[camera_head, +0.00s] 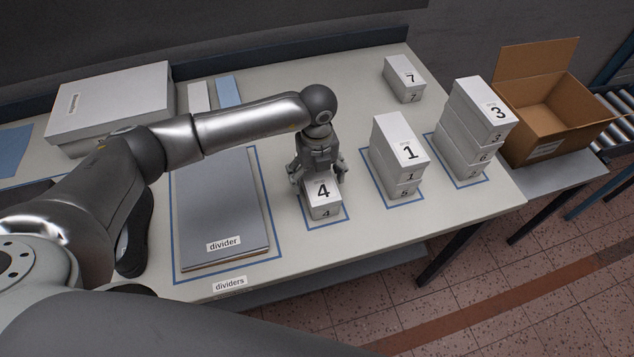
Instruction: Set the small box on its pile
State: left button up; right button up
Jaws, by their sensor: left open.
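A small white box marked 4 (324,202) sits inside a blue outline near the table's front edge. My left gripper (319,174) is directly over it, pointing down. Its fingers are open, one to each side of the box's far part, which the gripper partly hides; I cannot tell if they touch it. A small white box marked 7 (404,79) stands alone at the back right, outside any outline. One pile has box 1 (400,144) on top. A taller pile has box 3 (484,107) on top, with 6 and 2 below. My right gripper is not in view.
A grey divider (222,208) lies in a large blue outline left of box 4. A big white box (112,103) lies at the back left. An open cardboard carton (548,112) stands at the right. The table between box 7 and my left arm is clear.

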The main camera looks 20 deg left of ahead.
aim_at(317, 175)
pick_arm(q)
notch_tip(317, 175, up, 9)
jog(key=shift+r+b, duration=0.1)
jog(key=shift+b, duration=0.75)
